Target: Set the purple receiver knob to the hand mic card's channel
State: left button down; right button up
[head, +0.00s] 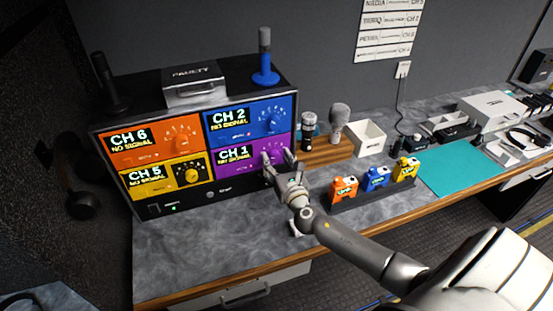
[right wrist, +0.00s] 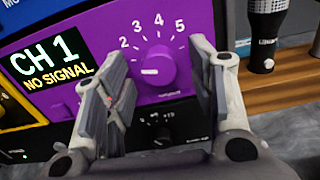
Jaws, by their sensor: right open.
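The purple receiver panel (head: 237,155) is at the lower right of the receiver rack, and its display reads CH 1, NO SIGNAL. Its purple knob (right wrist: 157,68) shows between my fingers in the right wrist view, with a white pointer mark toward the left and printed numbers 2 to 5 visible around it. My right gripper (head: 278,158) is open in front of this panel, one finger on each side of the knob with gaps visible. Several white cards (head: 386,32) hang on the back wall; their small text is not clearly legible. My left gripper is not in view.
Orange CH 6 (head: 152,143), blue CH 2 (head: 248,120) and yellow CH 5 (head: 168,179) panels surround the purple one. Microphones (head: 339,122) stand on a wooden board to the right. Orange, blue and yellow packs sit in a dark holder (head: 375,199). The counter before the rack is clear.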

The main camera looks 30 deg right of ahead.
jog(key=shift+w, duration=0.25)
jog(key=c, duration=1)
